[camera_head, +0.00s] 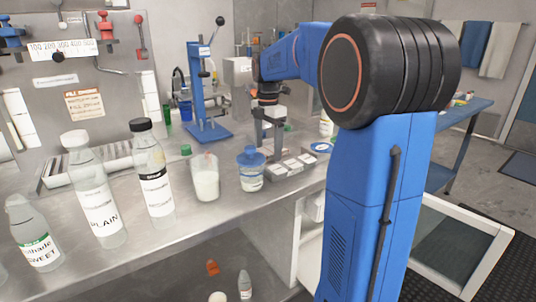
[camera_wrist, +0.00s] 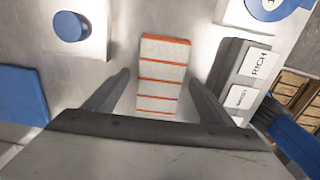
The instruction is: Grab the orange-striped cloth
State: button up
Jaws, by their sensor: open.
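The orange-striped cloth (camera_wrist: 163,75) lies flat on the metal counter in the wrist view. It is a pale grey-white rectangle with several thin orange stripes across it. My gripper (camera_wrist: 157,84) is open, with one finger on each side of the cloth and a gap to it on both sides. The near end of the cloth is hidden behind the gripper body. In the head view my gripper (camera_head: 268,150) points down over the counter near the blue-lidded jar, and I cannot make out the cloth there.
A blue-lidded jar (camera_head: 250,170) and a white-filled glass (camera_head: 205,178) stand left of my gripper. A labelled block (camera_wrist: 245,75) lies close to the right finger. A blue press stand (camera_head: 205,95) is behind. Tall bottles (camera_head: 153,170) line the counter's left part.

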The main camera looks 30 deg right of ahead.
jog(key=shift+f, duration=0.15)
jog(key=c, duration=1.2)
jog(key=shift+o, duration=0.2)
